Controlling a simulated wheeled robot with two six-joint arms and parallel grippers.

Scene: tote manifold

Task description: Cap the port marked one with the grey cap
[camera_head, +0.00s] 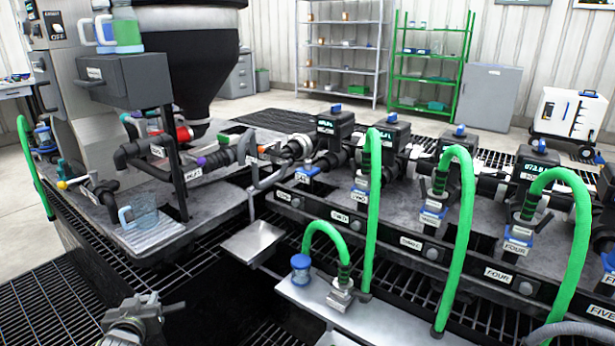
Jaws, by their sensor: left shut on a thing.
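My left gripper (140,312) is at the bottom left, low over the dark floor grating, away from the manifold. It is shut on a small grey thing that looks like the grey cap; its shape is hard to make out against the grey jaws. The port marked one (308,172) is at the left end of the manifold row, with a blue part and a small tag on it. No green hose shows on it. Its plate (283,196) on the front rail is small and hard to read. My right gripper is not in view.
Green hoses (375,200) arch from the ports to the right. A silver shelf (330,310) in front holds a blue-topped cylinder (300,268) and a metal hose coupling (341,295). A small metal plate (252,242) and a grey bent pipe (255,160) stand left of port one.

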